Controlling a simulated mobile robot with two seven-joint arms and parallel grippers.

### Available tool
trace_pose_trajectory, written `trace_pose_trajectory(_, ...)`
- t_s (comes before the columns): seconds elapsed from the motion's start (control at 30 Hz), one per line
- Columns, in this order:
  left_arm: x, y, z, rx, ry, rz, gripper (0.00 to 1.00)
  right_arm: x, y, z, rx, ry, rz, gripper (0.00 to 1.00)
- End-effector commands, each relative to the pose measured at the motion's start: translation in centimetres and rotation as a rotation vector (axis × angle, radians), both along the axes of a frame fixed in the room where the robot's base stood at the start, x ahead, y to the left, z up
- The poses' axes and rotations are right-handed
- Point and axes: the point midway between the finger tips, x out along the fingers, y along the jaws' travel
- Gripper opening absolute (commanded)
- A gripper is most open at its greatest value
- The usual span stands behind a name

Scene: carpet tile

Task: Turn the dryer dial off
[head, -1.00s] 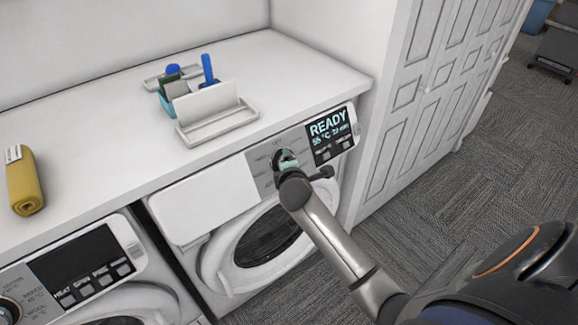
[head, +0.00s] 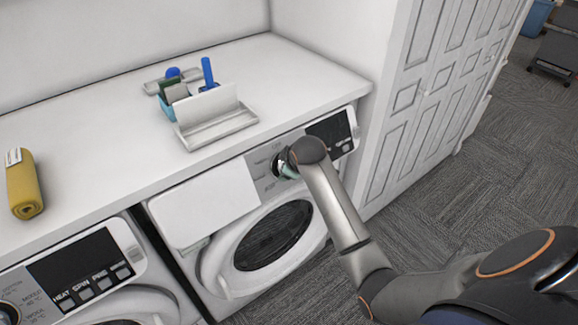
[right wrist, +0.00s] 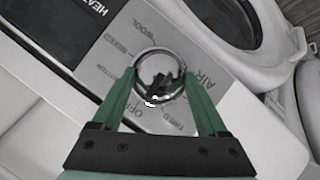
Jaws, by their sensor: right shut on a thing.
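The dryer (head: 205,203) is the right-hand white front-loader under the counter. Its dial (head: 276,163) sits on a grey panel; the dial (right wrist: 160,68) is also in the right wrist view. Labels around it include WOOL, MIXED, OFF, TIMED and AIR. A small white mark shows at the dial's lower edge, on the OFF and TIMED side. My right gripper (head: 286,170) is at the dial and partly hides it in the head view. Its green fingers (right wrist: 158,80) are shut on the dial from both sides. The dryer display (head: 328,130) is dark. My left gripper is not in view.
A second machine with a dark display (head: 75,262) stands at the left. On the counter (head: 310,75) are a grey holder (head: 215,128), blue-handled items and a rolled yellow towel (head: 24,188). A panelled white door (head: 425,95) is right of the dryer. Carpet (head: 480,160) is clear.

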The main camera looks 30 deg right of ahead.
Motion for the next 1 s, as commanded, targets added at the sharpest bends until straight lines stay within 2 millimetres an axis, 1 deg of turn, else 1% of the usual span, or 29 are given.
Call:
trace_pose_trajectory(0.3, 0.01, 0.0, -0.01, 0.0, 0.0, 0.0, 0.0, -0.05, -0.19, -0.08, 0.085, 0.011, -0.047, 0.21)
trace_pose_trajectory(0.77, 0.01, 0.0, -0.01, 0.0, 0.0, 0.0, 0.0, -0.09, -0.22, -0.13, 0.097, 0.012, -0.052, 0.21)
trace_pose_trajectory(0.8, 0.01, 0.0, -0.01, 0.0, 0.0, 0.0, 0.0, -0.09, -0.21, -0.15, 0.097, 0.012, -0.052, 0.77)
trace_pose_trajectory(1.0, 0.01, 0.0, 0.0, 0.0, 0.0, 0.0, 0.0, -0.05, -0.19, -0.08, 0.096, 0.011, -0.052, 1.0)
